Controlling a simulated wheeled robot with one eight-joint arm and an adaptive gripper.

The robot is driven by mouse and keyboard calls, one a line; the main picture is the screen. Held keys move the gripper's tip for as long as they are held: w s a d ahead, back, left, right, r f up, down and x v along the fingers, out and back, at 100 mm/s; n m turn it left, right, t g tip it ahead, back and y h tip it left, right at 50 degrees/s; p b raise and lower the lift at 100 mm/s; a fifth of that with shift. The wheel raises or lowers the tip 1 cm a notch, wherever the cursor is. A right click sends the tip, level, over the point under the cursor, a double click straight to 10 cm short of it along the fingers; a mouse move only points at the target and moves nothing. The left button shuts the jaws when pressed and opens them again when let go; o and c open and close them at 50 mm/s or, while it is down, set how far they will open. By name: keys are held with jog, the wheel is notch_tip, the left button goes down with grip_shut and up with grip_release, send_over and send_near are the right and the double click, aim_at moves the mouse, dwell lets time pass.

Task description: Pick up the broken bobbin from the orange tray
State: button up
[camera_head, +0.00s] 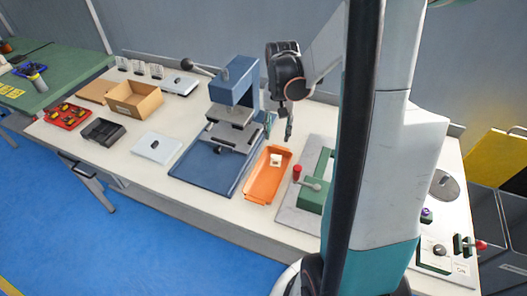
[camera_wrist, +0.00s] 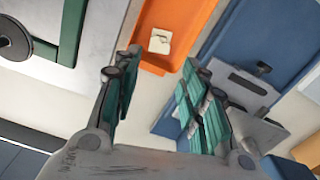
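The orange tray (camera_head: 262,190) lies on the white workbench, right of the blue press; it also shows at the top of the wrist view (camera_wrist: 193,30). A small cream-white piece, seemingly the broken bobbin (camera_head: 276,159), sits inside the tray near its far end. In the wrist view the piece (camera_wrist: 160,41) looks square with a dark mark on top. My gripper (camera_head: 289,128) is above the bench near the far end of the tray, pointing down. In the wrist view my gripper (camera_wrist: 158,90) has its green-padded fingers wide apart with nothing between them.
The blue press (camera_head: 233,85) stands close left of the tray. A green fixture with a red knob (camera_head: 297,172) sits close on its right. A cardboard box (camera_head: 134,101), a black tray (camera_head: 103,132) and a red tray (camera_head: 68,116) stand farther left.

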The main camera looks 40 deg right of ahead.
aim_at(276, 158)
notch_tip(276, 158, down, 13)
jog(key=b, duration=0.5)
jog(key=shift+w+f+b, duration=0.1)
jog(key=shift+f+b, duration=0.05)
jog(key=shift+b, duration=0.2)
jog(key=c, duration=0.4)
